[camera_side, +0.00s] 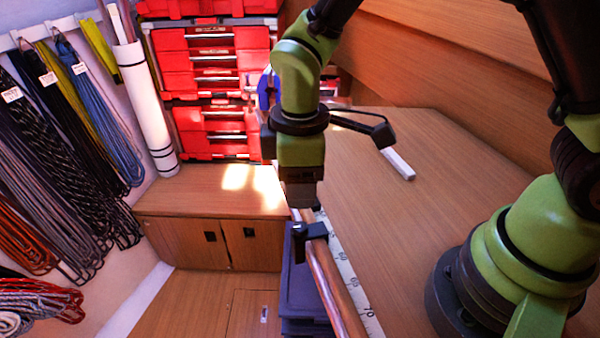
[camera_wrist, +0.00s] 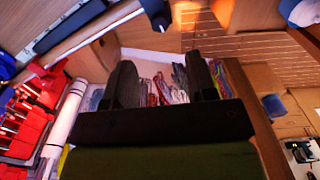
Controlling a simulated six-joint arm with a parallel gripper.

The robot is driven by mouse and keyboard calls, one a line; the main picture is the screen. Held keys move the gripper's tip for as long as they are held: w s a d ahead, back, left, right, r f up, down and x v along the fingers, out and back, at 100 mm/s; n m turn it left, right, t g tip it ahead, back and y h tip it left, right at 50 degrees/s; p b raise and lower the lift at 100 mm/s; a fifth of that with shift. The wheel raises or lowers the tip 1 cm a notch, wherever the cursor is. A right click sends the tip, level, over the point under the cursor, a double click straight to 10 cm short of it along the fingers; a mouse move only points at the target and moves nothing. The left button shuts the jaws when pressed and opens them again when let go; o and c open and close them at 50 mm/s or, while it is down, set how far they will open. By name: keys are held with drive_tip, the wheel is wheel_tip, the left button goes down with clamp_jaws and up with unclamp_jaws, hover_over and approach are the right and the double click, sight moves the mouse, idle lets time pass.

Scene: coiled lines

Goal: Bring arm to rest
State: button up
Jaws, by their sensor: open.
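My gripper (camera_wrist: 162,80) shows in the wrist view as two dark fingers set apart on a wide dark bar. The fingers are open, and nothing is seen held between them. Blurred coloured lines show in the background beyond them. In the side view, the arm's end hangs down above the wooden rail (camera_side: 333,288) at the table's edge. The fingers are hard to make out there. A dark bracket-like piece (camera_side: 313,231) is at the rail just below the arm's end; whether they touch cannot be told.
Coiled lines (camera_side: 105,105) hang from hooks on the left wall. A white roll (camera_side: 145,110) stands beside red drawers (camera_side: 208,62). The wooden table (camera_side: 440,190) holds a small pale bar (camera_side: 398,163) and has a measuring scale (camera_side: 348,272) along its edge. Dark blue bins (camera_side: 300,290) stand below the rail.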

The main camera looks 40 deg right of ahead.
drive_tip(key=shift+r, duration=0.55)
drive_tip(key=s+d+r+m+t+y, duration=0.1)
drive_tip(key=s+d+r+m+t, duration=0.15)
drive_tip(key=r, duration=0.35)
drive_tip(key=s+d+r+m+t+y, duration=0.1)
drive_tip(key=s+d+r+m, duration=0.1)
drive_tip(key=d+r+m, duration=0.3)
drive_tip(key=s+d+r+m+t, duration=0.1)
drive_tip(key=s+r+m+t, duration=0.2)
drive_tip(key=s+r+m, duration=0.3)
drive_tip(key=s, duration=0.2)
drive_tip(key=shift+s+d+t, duration=0.3)
drive_tip(key=shift+s+t, duration=0.05)
drive_tip(key=shift+s, duration=0.05)
